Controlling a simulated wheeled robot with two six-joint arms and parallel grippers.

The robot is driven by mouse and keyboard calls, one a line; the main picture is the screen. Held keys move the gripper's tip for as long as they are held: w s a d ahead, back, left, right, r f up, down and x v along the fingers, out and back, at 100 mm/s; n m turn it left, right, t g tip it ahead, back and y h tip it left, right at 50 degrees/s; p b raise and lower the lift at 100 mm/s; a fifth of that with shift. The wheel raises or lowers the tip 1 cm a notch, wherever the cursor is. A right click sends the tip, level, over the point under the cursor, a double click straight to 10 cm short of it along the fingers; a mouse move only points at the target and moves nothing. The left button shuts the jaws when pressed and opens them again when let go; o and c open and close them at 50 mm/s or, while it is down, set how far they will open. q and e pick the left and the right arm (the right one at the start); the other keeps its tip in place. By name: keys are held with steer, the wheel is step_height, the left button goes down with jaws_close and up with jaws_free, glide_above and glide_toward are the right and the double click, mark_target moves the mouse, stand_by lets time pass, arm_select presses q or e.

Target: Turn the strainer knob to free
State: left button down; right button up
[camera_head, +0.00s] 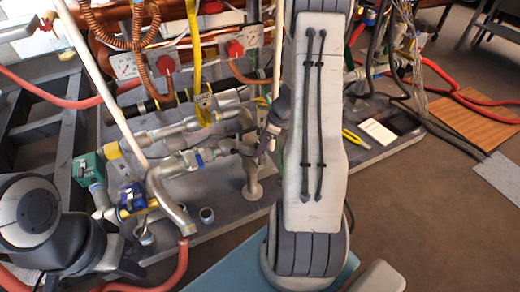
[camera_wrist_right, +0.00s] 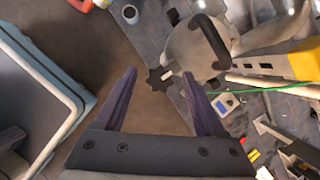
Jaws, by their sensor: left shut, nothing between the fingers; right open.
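A dark star-shaped knob (camera_wrist_right: 158,80), which looks like the strainer knob, shows in the right wrist view near a pale rounded metal body (camera_wrist_right: 190,45). My right gripper (camera_wrist_right: 160,76) is open, with its two fingertips to either side of the knob in that view. I cannot tell whether they touch it. In the head view my right gripper (camera_head: 268,137) is by the pipework, largely hidden with the knob beside my pale arm link. My left gripper (camera_head: 124,267) is at the lower left, shut and empty, below the pipes; its fingers are hard to make out.
Metal pipes with a blue-handled valve (camera_head: 133,199) and a green box (camera_head: 88,169) lie left of my right arm. Red-knobbed gauges (camera_head: 164,65) and copper pipes stand behind. Yellow-handled pliers (camera_head: 356,138) and a white card (camera_head: 377,131) lie to the right. The brown floor (camera_head: 420,220) is open.

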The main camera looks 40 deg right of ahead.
steer(key=shift+w+a+f, duration=0.1)
steer(key=shift+w+f, duration=0.1)
steer(key=shift+f, duration=0.25)
